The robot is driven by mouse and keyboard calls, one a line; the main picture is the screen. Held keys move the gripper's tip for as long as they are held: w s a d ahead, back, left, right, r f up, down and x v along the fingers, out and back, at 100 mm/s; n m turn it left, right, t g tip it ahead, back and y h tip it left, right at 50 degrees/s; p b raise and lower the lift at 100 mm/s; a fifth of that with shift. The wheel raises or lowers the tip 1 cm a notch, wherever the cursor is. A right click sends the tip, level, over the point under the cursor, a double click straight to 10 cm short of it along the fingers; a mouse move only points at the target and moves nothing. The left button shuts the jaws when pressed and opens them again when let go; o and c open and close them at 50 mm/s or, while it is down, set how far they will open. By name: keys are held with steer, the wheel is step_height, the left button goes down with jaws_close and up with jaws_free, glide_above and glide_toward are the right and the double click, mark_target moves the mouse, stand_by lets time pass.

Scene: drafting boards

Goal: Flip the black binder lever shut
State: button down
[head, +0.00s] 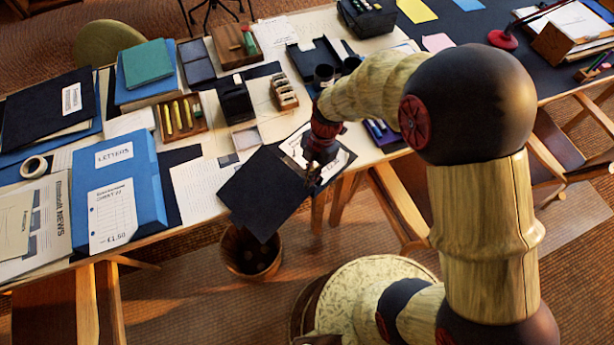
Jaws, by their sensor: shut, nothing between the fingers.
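A black binder (262,193) lies open at the front edge of the table. Its dark left cover sticks out past the edge, over the floor. A white sheet (336,160) lies on its right side. My gripper (312,181) is shut and empty, pointing down over the middle of the binder, by its spine area. I cannot make out the lever; my gripper and wrist cover much of that area. Whether the fingertips touch the binder cannot be told.
A blue letters box (130,165) and paper sheets lie to the left. A wooden tray of yellow pieces (182,117), a black holder (235,103) and a row of stamps (284,92) stand behind. A bin (250,255) stands on the floor below the binder.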

steer(key=shift+w+d+f, duration=0.45)
steer(key=shift+d, duration=0.15)
steer(key=shift+w+d+b, duration=0.3)
steer(key=shift+w+d, duration=0.1)
steer(key=shift+d, duration=0.05)
steer(key=shift+w+d, duration=0.25)
steer(key=shift+d, duration=0.05)
steer(key=shift+w+d+f+b, duration=0.15)
steer(key=shift+w+d+b, duration=0.3)
steer(key=shift+w+d, duration=0.25)
steer(key=shift+w+d+f+b, duration=0.3)
steer(key=shift+w+d+f, duration=0.15)
steer(key=shift+d, duration=0.2)
steer(key=shift+w+d+f+b, duration=0.35)
steer(key=shift+w+d, duration=0.2)
steer(key=shift+d, duration=0.1)
steer(key=shift+s+a, duration=0.1)
steer(key=shift+s+a+f, duration=0.1)
steer(key=shift+s+a, duration=0.35)
steer(key=shift+a, duration=0.05)
